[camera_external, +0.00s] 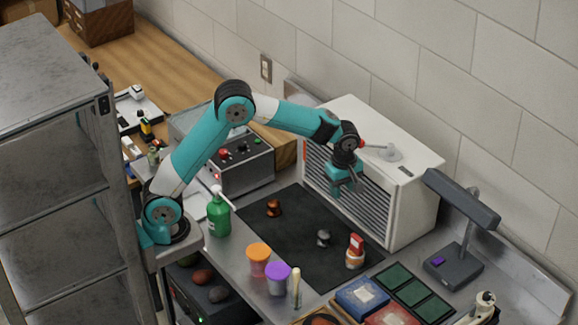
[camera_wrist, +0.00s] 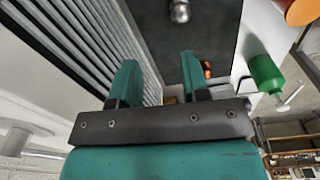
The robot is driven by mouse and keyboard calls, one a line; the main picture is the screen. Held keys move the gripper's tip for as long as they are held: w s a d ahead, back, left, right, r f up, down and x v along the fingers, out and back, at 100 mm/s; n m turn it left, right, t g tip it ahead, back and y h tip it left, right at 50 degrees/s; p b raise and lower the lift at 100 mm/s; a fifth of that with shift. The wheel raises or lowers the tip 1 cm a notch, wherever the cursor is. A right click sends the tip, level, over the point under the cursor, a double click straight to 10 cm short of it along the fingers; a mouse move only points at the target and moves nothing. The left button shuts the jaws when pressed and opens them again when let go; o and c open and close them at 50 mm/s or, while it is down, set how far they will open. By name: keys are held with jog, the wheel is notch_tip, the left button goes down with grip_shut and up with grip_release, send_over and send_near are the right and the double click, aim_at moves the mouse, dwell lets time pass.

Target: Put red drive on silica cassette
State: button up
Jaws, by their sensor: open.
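A small upright red block (camera_external: 357,243), which looks like the red drive, is at the right part of the dark mat. It rises from or stands against an orange-and-white piece (camera_external: 354,260); I cannot tell whether this piece is the silica cassette or whether the red block rests on it. My gripper (camera_external: 345,188) is above the mat, in front of the louvred white cabinet, up and left of the red block. In the wrist view, my gripper (camera_wrist: 158,82) has its fingers apart with nothing between them. Neither the red block nor the orange-and-white piece shows clearly there.
The dark mat (camera_external: 300,258) holds a grey knob-like piece (camera_external: 323,238) and a copper piece (camera_external: 273,208). The white cabinet (camera_external: 412,200) stands close behind. A green bottle (camera_external: 219,215), orange cup (camera_external: 258,260), purple cup (camera_external: 278,279) and lamp (camera_external: 460,225) stand around.

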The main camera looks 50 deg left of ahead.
jog(key=s+a+r+m+y, duration=0.1)
jog(key=s+a+r, duration=0.1)
jog(key=a, duration=0.6)
jog(key=s+a+r+m, duration=0.2)
jog(key=a, duration=0.6)
jog(key=s+a+m+y, duration=0.3)
jog(key=s+a+m, duration=0.3)
jog(key=s+a, duration=1.3)
jog(key=s, duration=0.4)
jog(key=shift+s+a+r+m, duration=0.3)
jog(key=shift+a+r, duration=0.05)
jog(key=shift+r, duration=0.05)
